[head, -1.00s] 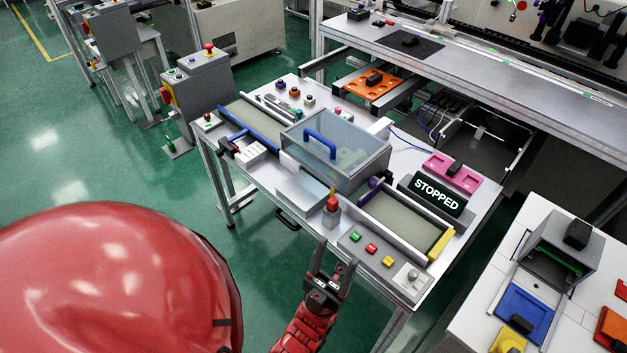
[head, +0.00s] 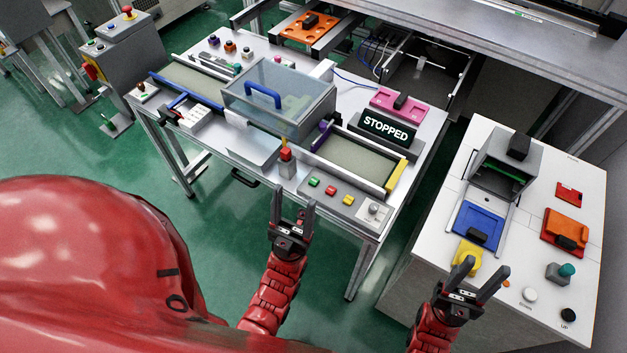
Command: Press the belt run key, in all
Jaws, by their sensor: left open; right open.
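A grey key panel (head: 322,197) lies along the front edge of the belt table, with a green key (head: 314,182), a red key (head: 331,190) and a yellow key (head: 348,200). No readable label shows which is the belt run key. A black sign (head: 388,130) behind it reads STOPPED. My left gripper (head: 293,210) is open and empty, in front of the panel and left of the green key, apart from the keys. My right gripper (head: 481,275) is open and empty, near the front of the white right-hand cabinet.
A red-topped post (head: 286,160) stands left of the keys, and a grey knob (head: 374,210) sits at the panel's right end. A clear cover with a blue handle (head: 264,95) spans the belt. The white cabinet (head: 580,185) carries a blue tray (head: 478,224) and several buttons.

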